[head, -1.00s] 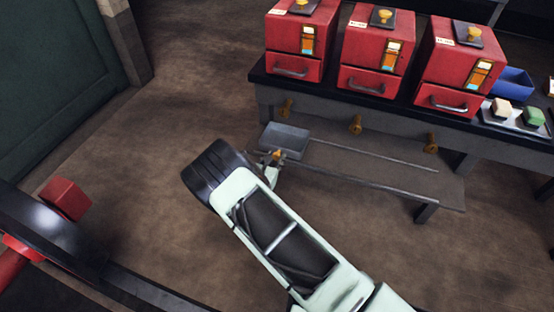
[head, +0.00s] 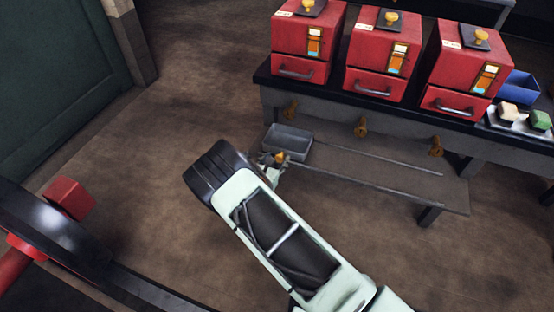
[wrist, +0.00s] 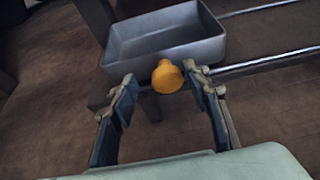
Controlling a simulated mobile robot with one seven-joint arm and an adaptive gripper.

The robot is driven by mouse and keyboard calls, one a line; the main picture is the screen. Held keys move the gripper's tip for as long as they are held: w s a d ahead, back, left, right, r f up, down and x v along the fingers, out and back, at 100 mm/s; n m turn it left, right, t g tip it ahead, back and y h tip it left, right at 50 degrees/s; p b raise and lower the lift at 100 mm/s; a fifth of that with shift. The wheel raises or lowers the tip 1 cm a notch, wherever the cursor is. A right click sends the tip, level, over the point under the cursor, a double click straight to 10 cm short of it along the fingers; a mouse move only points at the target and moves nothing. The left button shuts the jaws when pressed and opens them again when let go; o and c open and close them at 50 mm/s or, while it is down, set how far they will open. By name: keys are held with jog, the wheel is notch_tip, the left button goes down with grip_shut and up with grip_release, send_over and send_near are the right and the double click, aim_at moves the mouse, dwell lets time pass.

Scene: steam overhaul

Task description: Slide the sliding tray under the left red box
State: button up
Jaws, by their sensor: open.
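The sliding tray (head: 289,139) is a grey open box at the left end of two rails on a low shelf. It stands below the left red box (head: 305,42), and looks empty in the wrist view (wrist: 165,38). Its yellow knob (wrist: 167,76) faces my gripper. My gripper (wrist: 162,90) is open, with one finger on either side of the knob as seen in the wrist view; I cannot tell whether either touches it. In the head view my gripper (head: 270,165) is small and partly hidden by my arm.
Two more red boxes (head: 382,55) (head: 465,70) stand on the bench to the right. Yellow-brown knobs (head: 361,127) stick out from the bench front. Rails (head: 380,162) run right from the tray, and they look clear. A blue bin (head: 520,87) is at the right.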

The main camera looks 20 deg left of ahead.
jog(key=shift+d, duration=0.1)
jog(key=v, duration=1.2)
